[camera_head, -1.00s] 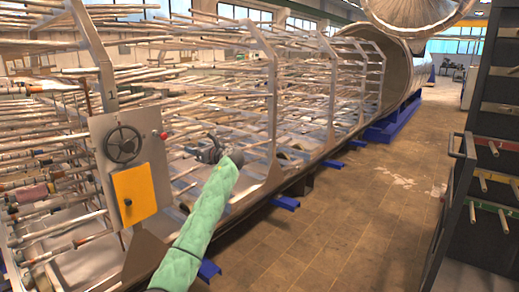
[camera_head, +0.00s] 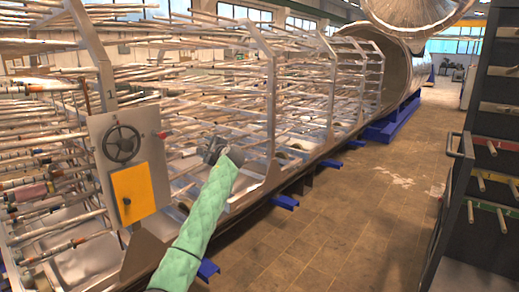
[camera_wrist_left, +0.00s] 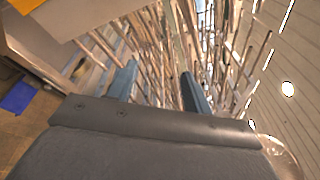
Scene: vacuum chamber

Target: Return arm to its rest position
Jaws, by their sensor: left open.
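My left arm, in a pale green sleeve, comes up from the bottom of the head view. My left gripper (camera_head: 215,149) is dark grey and small just beyond the sleeve's upper end, in front of the metal rack of rods (camera_head: 240,125). In the left wrist view the gripper's two fingers (camera_wrist_left: 158,88) stand apart with nothing between them. Rods of the rack show beyond and between them. I cannot tell how near the fingers are to the rods. My right gripper is not in view.
A grey panel with a handwheel (camera_head: 122,144) and a yellow plate (camera_head: 133,195) stands left of my arm. The large cylindrical chamber (camera_head: 405,75) is at the back. A dark shelf rack (camera_head: 490,170) stands at the right. The tiled floor (camera_head: 350,220) between is clear.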

